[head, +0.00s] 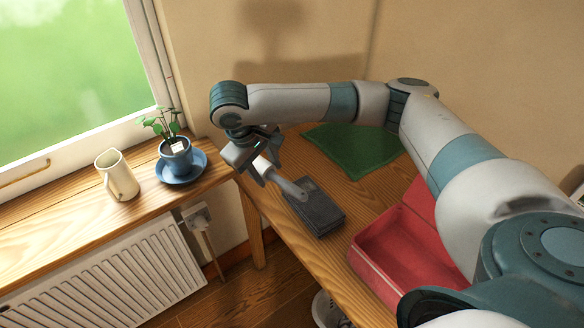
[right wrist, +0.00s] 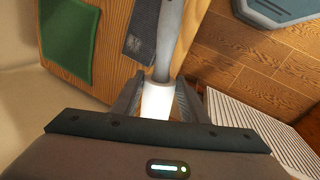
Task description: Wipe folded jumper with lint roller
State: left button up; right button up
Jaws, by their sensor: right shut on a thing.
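My right gripper (head: 262,172) is shut on the lint roller near its white sleeve. The lint roller's grey handle (head: 288,188) points away from the jaws, its end over or against a dark grey block; I cannot tell if they touch. In the right wrist view the white sleeve of the lint roller (right wrist: 157,102) sits between the fingers (right wrist: 158,96). A flat green folded cloth, seemingly the folded jumper (head: 355,150), lies on the wooden table behind my forearm, which hides part of it. It also shows in the right wrist view (right wrist: 67,46), apart from the roller. My left gripper is out of view.
The dark grey block (head: 322,213) lies near the table's left edge. An open red box (head: 372,262) stands to its right, partly behind my arm. A cream jug (head: 118,176) and a potted plant on a blue saucer (head: 190,178) stand on the window sill, above a radiator (head: 110,280).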

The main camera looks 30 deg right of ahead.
jog(key=s+a+r+m+g+b, duration=0.1)
jog(key=s+a+r+m+b, duration=0.1)
jog(key=s+a+r, duration=0.3)
jog(key=shift+s+a+r+m+b, duration=0.15)
jog(key=shift+s+r+m+b, duration=0.25)
jog(key=shift+s+r+m, duration=0.45)
jog(key=shift+s+f+n, duration=0.15)
jog(key=shift+s+n, duration=0.05)
jog(key=shift+n, duration=0.05)
